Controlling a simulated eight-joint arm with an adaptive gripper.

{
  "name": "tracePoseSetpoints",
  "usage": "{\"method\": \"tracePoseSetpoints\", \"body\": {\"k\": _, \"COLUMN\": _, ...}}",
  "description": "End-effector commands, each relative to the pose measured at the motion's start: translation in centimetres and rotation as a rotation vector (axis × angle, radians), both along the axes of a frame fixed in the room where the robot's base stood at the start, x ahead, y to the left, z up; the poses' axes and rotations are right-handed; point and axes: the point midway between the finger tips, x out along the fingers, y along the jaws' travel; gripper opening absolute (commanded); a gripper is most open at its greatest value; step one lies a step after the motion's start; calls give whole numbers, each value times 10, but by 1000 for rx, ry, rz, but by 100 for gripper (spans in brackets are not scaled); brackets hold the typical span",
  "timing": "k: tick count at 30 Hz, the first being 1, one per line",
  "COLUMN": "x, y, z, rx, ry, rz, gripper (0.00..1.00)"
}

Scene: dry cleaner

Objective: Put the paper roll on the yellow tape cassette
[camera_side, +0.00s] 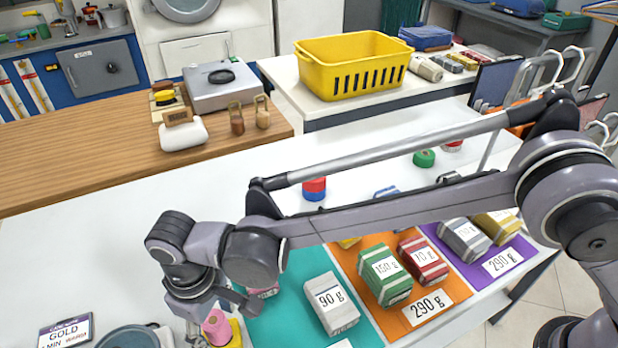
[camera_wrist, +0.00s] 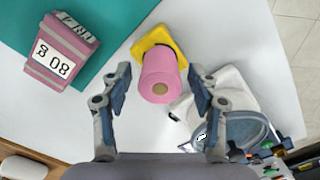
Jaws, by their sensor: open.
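The pink paper roll (camera_wrist: 161,72) stands upright in the wrist view, its holed end toward the camera. The yellow tape cassette (camera_wrist: 152,38) shows at its far end, and the roll appears to stand on it; the contact itself is hidden. In the side view the roll (camera_side: 216,327) is at the lower edge, with the yellow cassette (camera_side: 236,335) showing beside and under it. My gripper (camera_wrist: 161,92) is open, with one finger on each side of the roll and gaps between. In the side view my gripper is partly cut off by the lower edge.
A pink 80 g packet (camera_wrist: 62,52) lies on the teal mat (camera_wrist: 108,25) to the left. A white object (camera_wrist: 228,88) and a grey-blue round dish (camera_wrist: 246,131) are close on the right. Several labelled packets, such as the 90 g one (camera_side: 331,303), sit on coloured mats.

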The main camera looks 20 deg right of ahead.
Motion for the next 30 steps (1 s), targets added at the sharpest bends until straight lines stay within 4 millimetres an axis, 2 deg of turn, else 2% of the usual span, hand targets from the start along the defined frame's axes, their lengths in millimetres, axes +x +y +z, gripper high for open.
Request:
{"method": "tracePoseSetpoints", "body": {"k": 5, "x": 0, "y": 0, "z": 24, "rx": 0, "ry": 0, "rz": 0, "gripper": 61}}
{"method": "tracePoseSetpoints", "body": {"k": 15, "x": 0, "y": 0, "z": 91, "rx": 0, "ry": 0, "rz": 0, "gripper": 61}}
{"method": "tracePoseSetpoints", "body": {"k": 23, "x": 0, "y": 0, "z": 116, "rx": 0, "ry": 0, "rz": 0, "gripper": 61}}
{"method": "tracePoseSetpoints", "body": {"k": 26, "x": 5, "y": -7, "z": 123, "rx": 6, "ry": -5, "rz": -12, "gripper": 61}}
{"method": "tracePoseSetpoints", "body": {"k": 29, "x": 19, "y": -30, "z": 135, "rx": 25, "ry": -19, "rz": -47, "gripper": 61}}
{"method": "tracePoseSetpoints", "body": {"k": 30, "x": 26, "y": -44, "z": 141, "rx": 38, "ry": -29, "rz": -68, "gripper": 61}}
